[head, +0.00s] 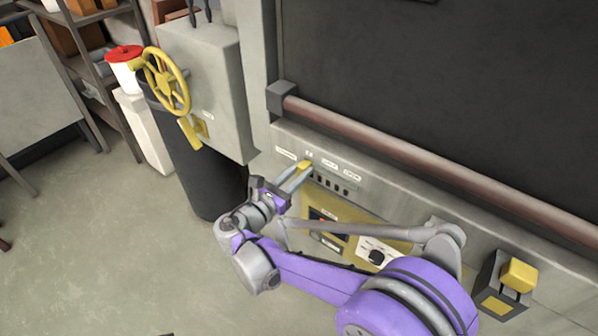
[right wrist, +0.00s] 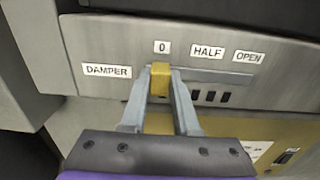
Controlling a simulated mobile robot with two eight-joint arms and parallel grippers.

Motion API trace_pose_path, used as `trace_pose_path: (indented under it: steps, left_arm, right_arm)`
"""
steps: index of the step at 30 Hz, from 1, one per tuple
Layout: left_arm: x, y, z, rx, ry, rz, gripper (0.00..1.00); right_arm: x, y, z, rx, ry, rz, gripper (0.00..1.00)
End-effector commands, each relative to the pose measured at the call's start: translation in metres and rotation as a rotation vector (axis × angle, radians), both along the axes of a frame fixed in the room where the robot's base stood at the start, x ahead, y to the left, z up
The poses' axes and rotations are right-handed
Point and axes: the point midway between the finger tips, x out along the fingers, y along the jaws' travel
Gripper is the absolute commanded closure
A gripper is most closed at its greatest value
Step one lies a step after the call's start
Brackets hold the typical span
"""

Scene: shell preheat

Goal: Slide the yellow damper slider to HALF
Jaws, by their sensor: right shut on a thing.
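The yellow damper slider (right wrist: 160,79) sits at the left end of its slot, under the label 0 (right wrist: 162,47), in the right wrist view. The HALF label (right wrist: 207,51) is to its right, with the OPEN label (right wrist: 249,57) beyond it. The DAMPER label (right wrist: 107,71) is to the left. My right gripper (right wrist: 160,84) is shut on the slider, one finger on each side. In the head view the slider (head: 305,165) shows at the tips of my right gripper (head: 300,172). My left gripper is not in view.
The slot (right wrist: 215,75) runs to the right, with dark vents below. A yellow panel with a knob (head: 376,257) lies below the slider. A long bar (head: 400,150) runs above.

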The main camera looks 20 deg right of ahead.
Motion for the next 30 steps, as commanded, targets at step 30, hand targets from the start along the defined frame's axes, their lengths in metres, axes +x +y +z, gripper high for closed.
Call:
trace_pose_path:
  steps: [30]
  left_arm:
    - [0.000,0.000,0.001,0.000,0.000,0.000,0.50]
  right_arm:
    - [-0.048,-0.037,0.000,0.001,0.000,-0.001,1.00]
